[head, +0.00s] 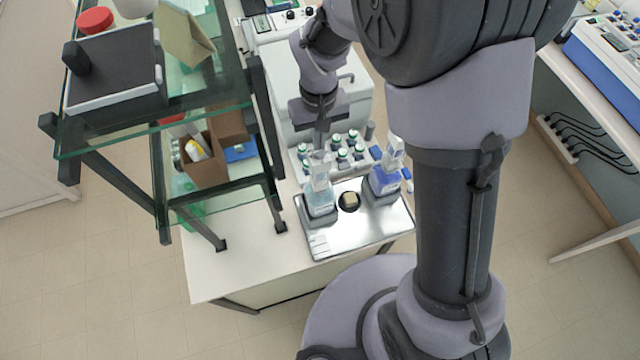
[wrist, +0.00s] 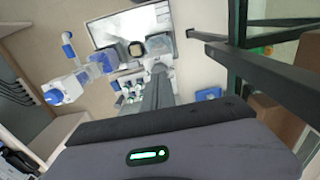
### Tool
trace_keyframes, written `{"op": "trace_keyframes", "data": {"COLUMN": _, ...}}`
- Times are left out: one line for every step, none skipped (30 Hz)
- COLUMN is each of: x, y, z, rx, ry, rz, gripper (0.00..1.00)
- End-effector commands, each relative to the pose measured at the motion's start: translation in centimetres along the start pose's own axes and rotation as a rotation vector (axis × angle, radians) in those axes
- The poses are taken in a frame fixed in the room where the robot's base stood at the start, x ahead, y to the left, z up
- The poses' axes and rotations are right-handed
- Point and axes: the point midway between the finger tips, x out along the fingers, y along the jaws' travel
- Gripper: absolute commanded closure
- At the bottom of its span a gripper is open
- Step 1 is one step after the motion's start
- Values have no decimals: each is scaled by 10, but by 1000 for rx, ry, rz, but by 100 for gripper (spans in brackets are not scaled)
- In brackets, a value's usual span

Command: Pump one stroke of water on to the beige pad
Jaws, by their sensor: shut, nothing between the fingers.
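The beige pad (head: 349,200) lies in a round black holder on a shiny metal tray (head: 350,236). It also shows in the wrist view (wrist: 136,48). A pump bottle with pale bluish, clear liquid (head: 320,203) stands left of the pad in a grey holder. A pump bottle with deep blue liquid (head: 384,181) stands to the right of it. My gripper (head: 321,146) is shut and empty, pointing down just over the pale bottle's white pump head (head: 319,161). I cannot tell whether it touches the head. In the wrist view the fingers (wrist: 158,70) largely hide that bottle.
A rack of several green-capped vials (head: 342,153) stands behind the bottles. A glass shelf unit (head: 215,125) with dark posts rises close on the left. A white machine (head: 285,80) stands behind. The bench's front left corner (head: 215,275) is clear.

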Motion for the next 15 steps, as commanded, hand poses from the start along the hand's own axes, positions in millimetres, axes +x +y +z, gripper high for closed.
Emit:
{"op": "trace_keyframes", "data": {"x": 0, "y": 0, "z": 0, "rx": 0, "ry": 0, "rz": 0, "gripper": 100}}
{"op": "trace_keyframes", "data": {"x": 0, "y": 0, "z": 0, "rx": 0, "ry": 0, "rz": 0, "gripper": 100}}
{"op": "trace_keyframes", "data": {"x": 1, "y": 0, "z": 0, "rx": 0, "ry": 0, "rz": 0, "gripper": 100}}
{"op": "trace_keyframes", "data": {"x": 2, "y": 0, "z": 0, "rx": 0, "ry": 0, "rz": 0, "gripper": 100}}
{"op": "trace_keyframes", "data": {"x": 3, "y": 0, "z": 0, "rx": 0, "ry": 0, "rz": 0, "gripper": 100}}
{"op": "trace_keyframes", "data": {"x": 5, "y": 0, "z": 0, "rx": 0, "ry": 0, "rz": 0, "gripper": 100}}
{"op": "trace_keyframes", "data": {"x": 6, "y": 0, "z": 0, "rx": 0, "ry": 0, "rz": 0, "gripper": 100}}
{"op": "trace_keyframes", "data": {"x": 7, "y": 0, "z": 0, "rx": 0, "ry": 0, "rz": 0, "gripper": 100}}
{"op": "trace_keyframes", "data": {"x": 8, "y": 0, "z": 0, "rx": 0, "ry": 0, "rz": 0, "gripper": 100}}
{"op": "trace_keyframes", "data": {"x": 10, "y": 0, "z": 0, "rx": 0, "ry": 0, "rz": 0, "gripper": 100}}
{"op": "trace_keyframes", "data": {"x": 11, "y": 0, "z": 0, "rx": 0, "ry": 0, "rz": 0, "gripper": 100}}
{"op": "trace_keyframes", "data": {"x": 12, "y": 0, "z": 0, "rx": 0, "ry": 0, "rz": 0, "gripper": 100}}
{"op": "trace_keyframes", "data": {"x": 13, "y": 0, "z": 0, "rx": 0, "ry": 0, "rz": 0, "gripper": 100}}
{"op": "trace_keyframes", "data": {"x": 14, "y": 0, "z": 0, "rx": 0, "ry": 0, "rz": 0, "gripper": 100}}
{"op": "trace_keyframes", "data": {"x": 16, "y": 0, "z": 0, "rx": 0, "ry": 0, "rz": 0, "gripper": 100}}
